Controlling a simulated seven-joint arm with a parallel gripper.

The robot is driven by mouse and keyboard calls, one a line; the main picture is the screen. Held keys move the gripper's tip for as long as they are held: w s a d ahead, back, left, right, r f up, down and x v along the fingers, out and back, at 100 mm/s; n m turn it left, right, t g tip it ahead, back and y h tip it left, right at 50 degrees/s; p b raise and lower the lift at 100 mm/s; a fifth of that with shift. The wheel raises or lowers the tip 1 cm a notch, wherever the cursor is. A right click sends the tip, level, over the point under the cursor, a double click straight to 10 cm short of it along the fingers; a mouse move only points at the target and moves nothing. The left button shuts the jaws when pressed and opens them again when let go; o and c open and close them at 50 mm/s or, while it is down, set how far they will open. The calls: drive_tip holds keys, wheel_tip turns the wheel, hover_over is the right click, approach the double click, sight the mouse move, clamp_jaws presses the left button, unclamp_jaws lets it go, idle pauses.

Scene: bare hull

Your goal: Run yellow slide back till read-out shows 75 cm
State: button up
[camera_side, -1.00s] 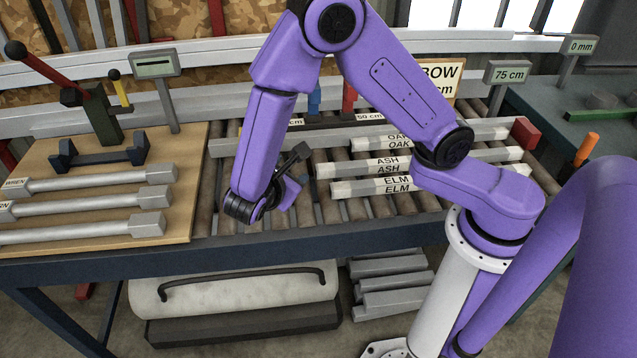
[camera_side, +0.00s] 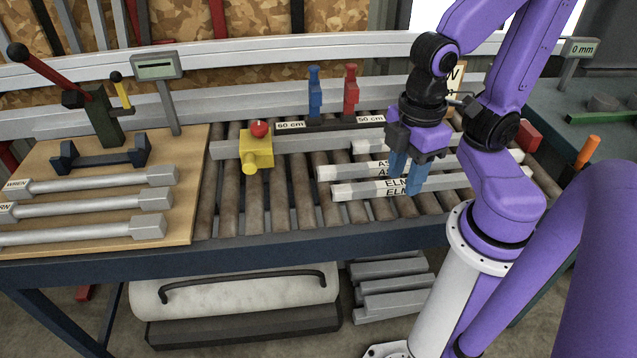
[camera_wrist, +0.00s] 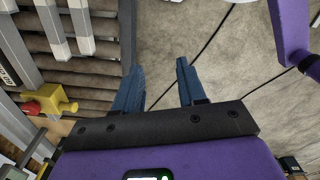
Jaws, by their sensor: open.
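The yellow slide (camera_side: 257,152) is a yellow block with a red knob on top and a yellow stub at its front.
A blue stop (camera_side: 314,92) and a red stop (camera_side: 350,90) stand on the rail near 60 cm and 50 cm labels. A grey display (camera_side: 155,66) is on a post at left, its figures unreadable. Rollers left of the bars are clear.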

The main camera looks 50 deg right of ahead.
sight(257, 154)
drive_tip(key=shift+w+a+f+m, duration=0.1)
drive_tip(key=shift+w+a+m, duration=0.05)
drive_tip(key=shift+w+m, duration=0.15)
drive_tip(key=c, duration=0.5)
drive_tip(key=w+m, duration=0.1)
drive_tip(key=w, duration=0.1)
drive_tip(key=w+f+m+t, duration=0.1)
drive_tip(key=w+m, duration=0.1)
drive_tip(key=w, duration=0.1)
drive_tip(key=w+f+m+y, duration=0.1)
drive_tip(key=w+m, duration=0.1)
drive_tip(key=w, duration=0.1)
drive_tip(key=shift+a+f, duration=0.1)
drive_tip(key=shift+a, duration=0.25)
clamp_jaws()
drive_tip(key=w+d+f+m+t, duration=0.35)
drive_tip(key=w+d+m, duration=0.35)
drive_tip(key=w, duration=0.4)
drive_tip(key=w+d+f+m+t, duration=0.35)
drive_tip(key=w+d+m, duration=0.4)
drive_tip(key=w, duration=0.25)
drive_tip(key=shift+g, duration=0.4)
drive_tip(key=x, duration=0.7)
drive_tip(key=shift+w+f, duration=0.15)
drive_tip(key=shift+f, duration=0.1)
drive_tip(key=shift+w+a+f, duration=0.25)
drive_tip(key=shift+w+a, duration=0.8)
drive_tip(key=shift+w, duration=0.1)
drive_tip(key=shift+w+a, duration=0.5)
